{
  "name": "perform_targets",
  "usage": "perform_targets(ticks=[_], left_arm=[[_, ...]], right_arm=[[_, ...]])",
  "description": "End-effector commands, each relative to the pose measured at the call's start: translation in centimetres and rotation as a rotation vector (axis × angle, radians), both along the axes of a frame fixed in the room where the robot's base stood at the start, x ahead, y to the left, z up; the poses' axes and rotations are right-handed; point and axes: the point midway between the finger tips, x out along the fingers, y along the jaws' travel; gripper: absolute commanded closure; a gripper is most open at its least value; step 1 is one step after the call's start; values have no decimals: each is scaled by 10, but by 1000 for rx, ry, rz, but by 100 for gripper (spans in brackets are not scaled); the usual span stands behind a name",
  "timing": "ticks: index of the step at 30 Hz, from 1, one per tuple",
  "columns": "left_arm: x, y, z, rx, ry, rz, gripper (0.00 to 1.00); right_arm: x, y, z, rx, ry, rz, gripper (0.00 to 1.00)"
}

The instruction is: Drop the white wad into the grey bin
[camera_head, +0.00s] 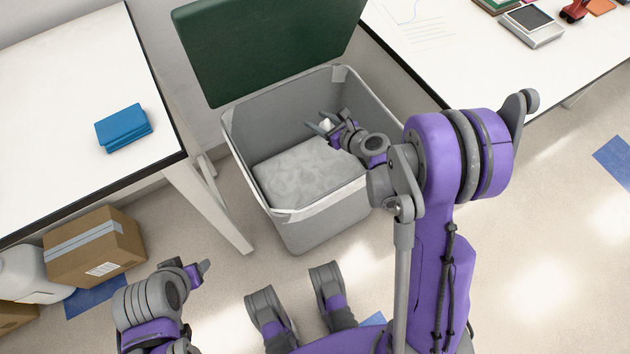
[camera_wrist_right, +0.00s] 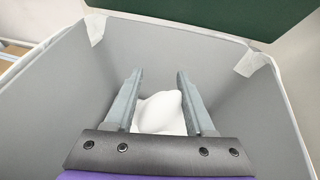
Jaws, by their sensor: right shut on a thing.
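The grey bin (camera_head: 330,226) stands on the floor between two white tables, its top open. My right gripper (camera_head: 322,126) reaches down inside the bin's opening, near its back wall. It is shut on the white wad (camera_head: 327,123), which also shows between the two fingers in the right wrist view (camera_wrist_right: 160,113). Most of the wad's lower part is hidden there by the gripper body. The bin (camera_wrist_right: 255,112) surrounds the gripper in that view. My left gripper (camera_head: 204,270) is low at the left, away from the bin; its finger gap is unclear.
A dark green panel (camera_head: 265,45) stands upright behind the bin. Pale grey crumpled material (camera_head: 300,178) covers the bin's bottom. The left table (camera_head: 60,110) holds blue items (camera_head: 124,128); a cardboard box (camera_head: 97,247) is below. The right table (camera_head: 460,60) is close beside the bin.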

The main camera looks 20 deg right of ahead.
Motion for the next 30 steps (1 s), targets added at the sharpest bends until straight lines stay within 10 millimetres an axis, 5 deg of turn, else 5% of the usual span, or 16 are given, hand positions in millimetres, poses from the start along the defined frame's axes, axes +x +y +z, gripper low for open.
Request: perform_targets(ticks=[6, 15, 16, 21, 30], left_arm=[[2, 0, -20, 0, 7, 0, 40], [2, 0, -21, 0, 7, 0, 40], [2, 0, -21, 0, 7, 0, 40], [2, 0, -21, 0, 7, 0, 40], [2, 0, -20, 0, 7, 0, 40]], right_arm=[[0, 0, -26, 1, 0, 0, 98], [0, 0, -27, 1, 0, 0, 98], [0, 0, -27, 1, 0, 0, 44], [0, 0, -27, 1, 0, 0, 14], [0, 0, -27, 1, 0, 0, 11]])
